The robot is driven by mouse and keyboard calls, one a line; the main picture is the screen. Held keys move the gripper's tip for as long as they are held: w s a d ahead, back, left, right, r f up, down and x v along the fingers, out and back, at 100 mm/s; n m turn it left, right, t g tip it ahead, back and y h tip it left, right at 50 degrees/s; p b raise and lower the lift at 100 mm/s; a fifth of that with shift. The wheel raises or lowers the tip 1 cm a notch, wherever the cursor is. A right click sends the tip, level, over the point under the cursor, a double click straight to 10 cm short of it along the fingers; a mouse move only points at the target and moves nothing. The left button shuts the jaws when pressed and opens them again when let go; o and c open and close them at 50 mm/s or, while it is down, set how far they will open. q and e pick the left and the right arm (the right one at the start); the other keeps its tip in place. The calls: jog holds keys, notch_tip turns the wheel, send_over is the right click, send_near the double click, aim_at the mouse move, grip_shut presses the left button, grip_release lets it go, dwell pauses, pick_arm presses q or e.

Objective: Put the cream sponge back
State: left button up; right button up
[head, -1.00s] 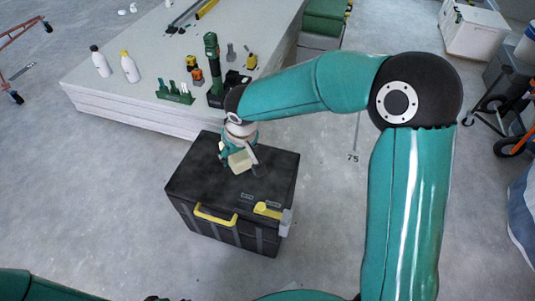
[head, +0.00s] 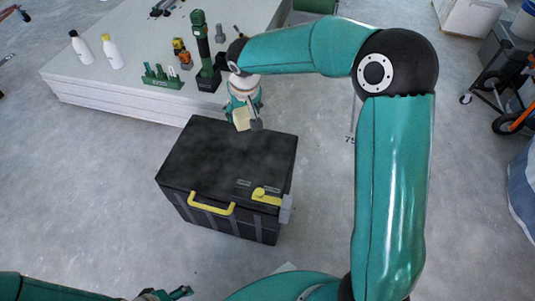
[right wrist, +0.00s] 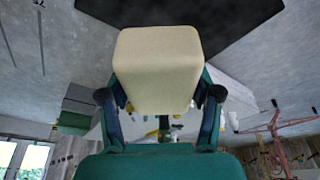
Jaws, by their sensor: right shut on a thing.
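The cream sponge (head: 242,118) is held in my right gripper (head: 246,112), above the far edge of the black box in the head view. In the right wrist view the sponge (right wrist: 158,70) is a pale block between the two fingers of my right gripper (right wrist: 160,105). The black box (head: 215,165) stands on the floor with its dark lid down, a yellow handle in front and a yellow latch at the right. My left gripper (head: 168,294) shows only in part at the bottom edge of the head view; its jaws cannot be made out.
A stack of pale panels (head: 130,105) stands behind the box. On it are two bottles (head: 111,52), a green rack (head: 162,80), a tall green tool (head: 201,45) and small tools. Open floor (head: 80,200) lies left of the box.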

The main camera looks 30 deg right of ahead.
jog(key=w+d+f+m+b, duration=0.3)
jog(key=d+f+b, duration=0.2)
jog(key=d, duration=0.5)
jog(key=b, duration=0.5)
send_over(267, 146)
jog(key=shift+h, duration=0.4)
jog(key=f, duration=1.2)
jog(key=shift+s+a+f, duration=0.2)
jog(key=shift+s+f, duration=0.1)
pick_arm(q)
notch_tip(267, 146, down, 14)
jog(key=b, duration=0.2)
pick_arm(e)
jog(key=shift+f, duration=3.1)
jog(key=shift+f, duration=0.15)
jog(key=o, duration=1.1)
jog(key=shift+s+a+r, duration=0.1)
jog(key=shift+r, duration=0.5)
pick_arm(q)
notch_tip(267, 146, up, 4)
jog(key=p, duration=0.3)
jog(key=shift+f+p, duration=0.1)
jog(key=shift+p, duration=0.3)
pick_arm(e)
jog(key=v, duration=1.1)
